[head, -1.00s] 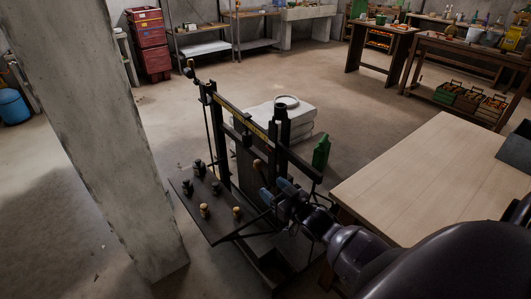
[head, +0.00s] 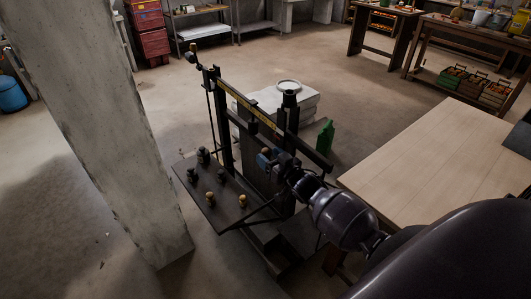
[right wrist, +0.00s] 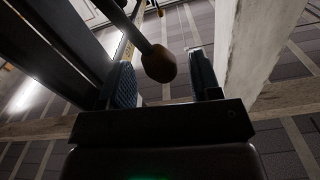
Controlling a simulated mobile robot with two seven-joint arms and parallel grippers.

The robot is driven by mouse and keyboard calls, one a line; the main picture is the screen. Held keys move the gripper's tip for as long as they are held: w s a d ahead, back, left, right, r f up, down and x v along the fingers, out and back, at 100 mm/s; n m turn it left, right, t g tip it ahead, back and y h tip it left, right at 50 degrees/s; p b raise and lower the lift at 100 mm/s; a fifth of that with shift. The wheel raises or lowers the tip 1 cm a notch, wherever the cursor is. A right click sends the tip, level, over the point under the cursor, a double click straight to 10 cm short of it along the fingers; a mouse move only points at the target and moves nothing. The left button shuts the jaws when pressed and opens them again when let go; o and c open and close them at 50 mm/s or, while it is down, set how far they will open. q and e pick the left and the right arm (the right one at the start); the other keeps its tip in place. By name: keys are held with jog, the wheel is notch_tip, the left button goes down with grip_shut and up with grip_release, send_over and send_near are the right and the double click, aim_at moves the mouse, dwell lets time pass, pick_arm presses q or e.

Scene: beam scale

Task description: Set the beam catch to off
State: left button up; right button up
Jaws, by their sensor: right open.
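The dark beam scale (head: 226,130) stands on the floor in the middle of the head view, with its brass-marked beam (head: 252,110) across the top. A dark lever with a round wooden knob (right wrist: 159,66), apparently the beam catch, shows in the right wrist view. My right gripper (head: 266,158) is at the scale just below the beam. In the right wrist view, my right gripper (right wrist: 164,78) is open, and the knob appears between its blue-padded fingertips, with gaps on both sides. In the head view the gripper largely hides the knob. My left gripper is not in view.
Several small weights (head: 210,197) stand on the scale's side shelf. A concrete pillar (head: 100,130) rises at left. Pale sacks (head: 305,106) and a green bottle (head: 325,136) are behind the scale. A wooden table (head: 420,160) is at right. Open floor lies beyond.

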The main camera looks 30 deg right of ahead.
jog(key=shift+w+a, duration=0.1)
jog(key=shift+w, duration=1.15)
grip_shut()
